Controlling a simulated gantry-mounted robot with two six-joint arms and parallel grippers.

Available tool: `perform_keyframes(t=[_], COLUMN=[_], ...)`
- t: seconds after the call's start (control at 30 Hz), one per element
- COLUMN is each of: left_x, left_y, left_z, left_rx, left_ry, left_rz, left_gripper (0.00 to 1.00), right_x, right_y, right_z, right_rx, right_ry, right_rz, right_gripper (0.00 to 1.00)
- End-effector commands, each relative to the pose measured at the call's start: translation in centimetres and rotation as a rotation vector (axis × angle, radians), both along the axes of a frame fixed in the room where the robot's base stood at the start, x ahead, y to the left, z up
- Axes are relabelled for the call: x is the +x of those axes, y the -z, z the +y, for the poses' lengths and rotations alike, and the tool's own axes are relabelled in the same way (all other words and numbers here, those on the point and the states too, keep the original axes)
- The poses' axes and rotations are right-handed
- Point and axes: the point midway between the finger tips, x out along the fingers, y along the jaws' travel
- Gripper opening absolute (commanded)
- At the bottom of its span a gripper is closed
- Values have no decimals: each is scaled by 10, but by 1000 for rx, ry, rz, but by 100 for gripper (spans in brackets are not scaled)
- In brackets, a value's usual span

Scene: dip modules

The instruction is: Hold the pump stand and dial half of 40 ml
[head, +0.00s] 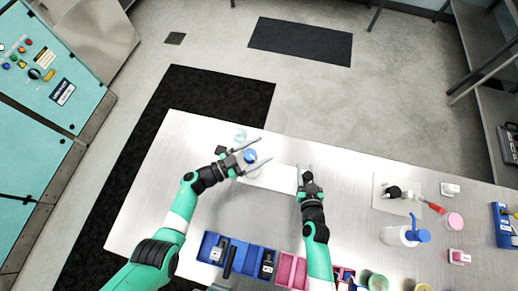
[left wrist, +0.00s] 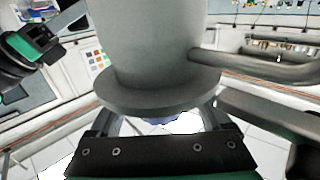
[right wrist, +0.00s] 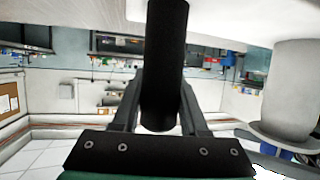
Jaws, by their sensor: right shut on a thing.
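The pump (left wrist: 155,50) is a grey cylinder with a wide flange and a side tube. A blue part, apparently the dial (head: 250,156), shows at its top. My left gripper (head: 255,153) has its fingers spread wide, one on each side of the blue part; contact cannot be told, as the flange hides the fingertips in the left wrist view. My right gripper (head: 306,175) is shut on a black post (right wrist: 165,60), apparently of the pump stand, with a white base (head: 265,180). The pump also shows in the right wrist view (right wrist: 300,85), beside the post.
A blue bin (head: 237,256) and a pink bin (head: 291,270) stand along the front edge. A white bottle with a blue pump top (head: 398,235) and a white board (head: 394,203) with small items are at right. The table's left part is clear.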

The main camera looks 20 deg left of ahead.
Motion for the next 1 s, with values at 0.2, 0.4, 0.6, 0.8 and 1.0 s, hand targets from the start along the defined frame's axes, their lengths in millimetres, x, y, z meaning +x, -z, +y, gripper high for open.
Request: perform_keyframes(t=[0.2, 0.4, 0.6, 0.8, 1.0], left_x=[0, -4, -28, -61, -80], left_y=[0, 0, 1, 0, 0], left_z=[0, 5, 31, 67, 86], left_rx=[0, -1, 0, 1, -1], left_ry=[0, -3, -7, -7, -3], left_rz=[0, -1, -1, 1, 1], left_gripper=[82, 82, 82, 82, 82], right_x=[0, 0, 0, 0, 0], right_y=[0, 0, 0, 0, 0], right_z=[0, 0, 0, 0, 0], right_rx=[2, 2, 2, 2, 1], right_ry=[1, 1, 1, 1, 0], right_rz=[2, 2, 0, 0, 0], right_gripper=[0, 0, 0, 0, 0])
